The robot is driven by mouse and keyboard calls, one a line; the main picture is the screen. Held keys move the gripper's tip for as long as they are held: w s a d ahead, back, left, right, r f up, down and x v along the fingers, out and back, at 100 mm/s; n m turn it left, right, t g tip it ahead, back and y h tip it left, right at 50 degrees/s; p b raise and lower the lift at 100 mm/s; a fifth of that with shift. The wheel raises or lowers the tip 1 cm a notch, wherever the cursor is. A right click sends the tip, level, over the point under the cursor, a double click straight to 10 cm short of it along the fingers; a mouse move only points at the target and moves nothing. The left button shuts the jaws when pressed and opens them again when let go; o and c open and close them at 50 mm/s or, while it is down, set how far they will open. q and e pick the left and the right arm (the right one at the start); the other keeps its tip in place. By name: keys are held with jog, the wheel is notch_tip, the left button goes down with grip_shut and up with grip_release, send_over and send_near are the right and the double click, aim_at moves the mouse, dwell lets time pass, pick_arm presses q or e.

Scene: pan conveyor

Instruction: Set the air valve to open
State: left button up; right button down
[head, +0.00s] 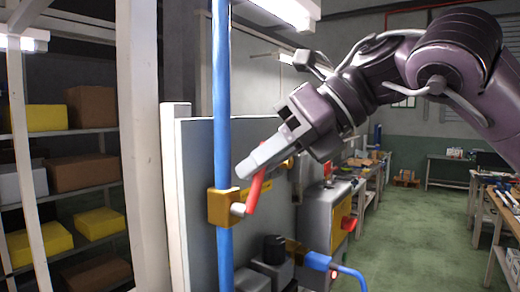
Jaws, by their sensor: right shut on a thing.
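The air valve has a brass-yellow body (222,207) on a vertical blue pipe (222,120). Its red lever (255,193) joins a pale stub at the body's right side and slants up and a little to the right. My right gripper (247,170) reaches in from the upper right, with its pale fingers at the upper part of the lever. It is shut on the red lever. The fingers hide part of the lever's top end. My left gripper is not in view.
A grey panel (196,230) stands behind the pipe, beside a white post (145,130). A grey machine (322,225) and a blue hose (350,272) are at the lower right. Shelves with boxes (92,106) stand at the left. Green floor (425,230) is open at right.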

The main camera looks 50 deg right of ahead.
jog(key=shift+a+r+n+h+p, duration=0.3)
jog(key=shift+a+n+h+p, duration=0.25)
jog(key=shift+h+p, duration=0.35)
jog(key=shift+s+a+f+n+h+p, duration=0.15)
jog(key=shift+a+n+h+p, duration=0.25)
jog(key=shift+a+h, duration=0.3)
jog(key=c, duration=1.5)
grip_release()
jog(key=shift+o, duration=0.2)
jog(key=shift+d, duration=0.1)
